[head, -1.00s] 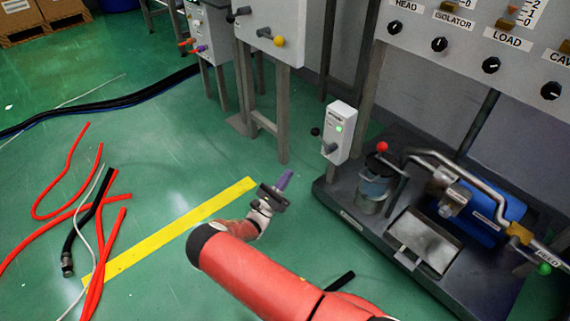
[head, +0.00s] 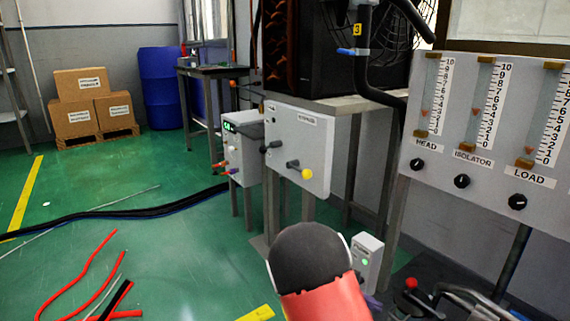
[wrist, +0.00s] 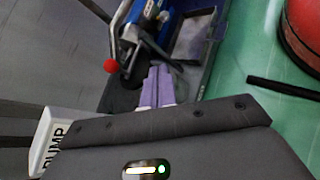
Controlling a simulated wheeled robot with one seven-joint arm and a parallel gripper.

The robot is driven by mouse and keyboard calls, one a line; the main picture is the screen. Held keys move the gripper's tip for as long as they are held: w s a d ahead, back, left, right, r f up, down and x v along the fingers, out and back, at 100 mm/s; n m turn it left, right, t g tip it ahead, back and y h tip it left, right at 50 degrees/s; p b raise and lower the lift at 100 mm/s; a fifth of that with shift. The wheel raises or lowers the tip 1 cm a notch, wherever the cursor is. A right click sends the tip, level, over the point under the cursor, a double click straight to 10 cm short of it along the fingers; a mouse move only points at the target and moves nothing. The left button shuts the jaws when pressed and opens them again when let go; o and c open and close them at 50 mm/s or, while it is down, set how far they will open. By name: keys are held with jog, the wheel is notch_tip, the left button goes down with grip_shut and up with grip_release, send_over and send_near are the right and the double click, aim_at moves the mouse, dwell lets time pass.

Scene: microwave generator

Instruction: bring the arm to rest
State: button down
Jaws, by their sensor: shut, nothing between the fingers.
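My gripper (wrist: 158,86) shows in the wrist view with its two purple fingers together and nothing between them. In the head view my red arm with its dark round joint rises at the bottom centre and hides most of the gripper. The white pump box (head: 367,262) with a green light stands just behind the arm at its right. It also shows at the lower left of the wrist view (wrist: 48,140), close beside the gripper.
The grey skid (wrist: 195,75) with a red-knobbed lever (wrist: 110,65) lies beyond the fingers. A panel with flow gauges (head: 480,140) is at the right. A grey box with a yellow knob (head: 298,150) stands behind the arm. Red hoses (head: 85,275) lie on the floor at left.

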jog(key=s+a+r+m+t+y, duration=0.35)
jog(key=s+r+m+y, duration=0.35)
jog(key=s, duration=0.5)
jog(key=s+a+r+m+t+y, duration=0.2)
jog(key=s+r+m+t+y, duration=0.3)
jog(key=s+r, duration=0.55)
notch_tip(320, 180, up, 12)
jog(key=n+p, duration=0.1)
jog(key=p, duration=1.2)
jog(key=shift+s+a+g+y, duration=0.15)
jog(key=shift+s+g+y, duration=0.15)
jog(key=shift+g+y, duration=0.1)
jog(key=shift+w, duration=0.1)
